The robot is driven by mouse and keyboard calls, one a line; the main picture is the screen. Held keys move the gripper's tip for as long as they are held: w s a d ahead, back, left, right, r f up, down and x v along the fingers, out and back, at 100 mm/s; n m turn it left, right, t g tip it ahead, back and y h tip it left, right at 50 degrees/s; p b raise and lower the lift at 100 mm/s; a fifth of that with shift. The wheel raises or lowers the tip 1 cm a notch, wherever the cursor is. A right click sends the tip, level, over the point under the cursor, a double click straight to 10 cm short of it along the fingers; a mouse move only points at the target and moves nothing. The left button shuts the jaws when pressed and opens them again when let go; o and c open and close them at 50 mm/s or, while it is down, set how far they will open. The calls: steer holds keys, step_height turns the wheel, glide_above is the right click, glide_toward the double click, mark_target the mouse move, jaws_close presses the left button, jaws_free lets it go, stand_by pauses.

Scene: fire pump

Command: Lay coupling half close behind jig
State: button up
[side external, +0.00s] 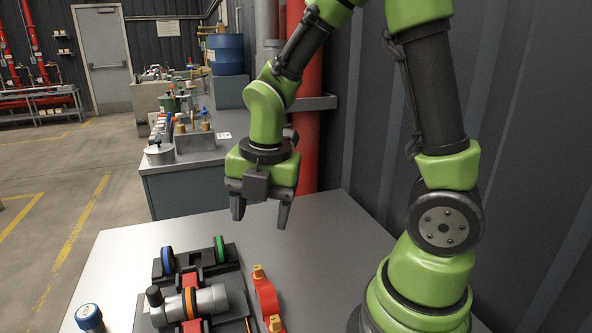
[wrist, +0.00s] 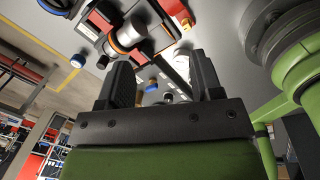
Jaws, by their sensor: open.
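The dark jig (side external: 227,262) stands on the grey table and holds a grey cylindrical body (side external: 211,297) with an orange ring. Blue and green rings stand upright at its back. A red curved piece with yellow-orange ends (side external: 267,300), which looks like the coupling half, lies on the table just right of the jig. It also shows at the top of the wrist view (wrist: 179,12). My gripper (side external: 260,212) is open and empty, pointing down above the table behind the jig. It is apart from everything; its fingers also show in the wrist view (wrist: 164,78).
A blue-capped container (side external: 89,317) stands at the table's front left. The tabletop (side external: 320,220) behind and right of the jig looks clear. A red pipe (side external: 308,150) and dark wall stand behind the table. Another bench (side external: 190,185) with parts is beyond it.

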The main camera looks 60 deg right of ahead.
steer(key=s+a+r+m+t+y, duration=0.1)
steer(key=s+r+m+t, duration=0.2)
steer(key=m, duration=0.9)
steer(key=s+a+r+m+t, duration=0.2)
steer(key=s+r+m, duration=0.4)
steer(key=r+m, duration=0.3)
steer(key=m, duration=0.4)
steer(key=shift+s+r+m+t+y, duration=0.15)
steer(key=shift+r+m+t+y, duration=0.15)
steer(key=shift+t+y, duration=0.1)
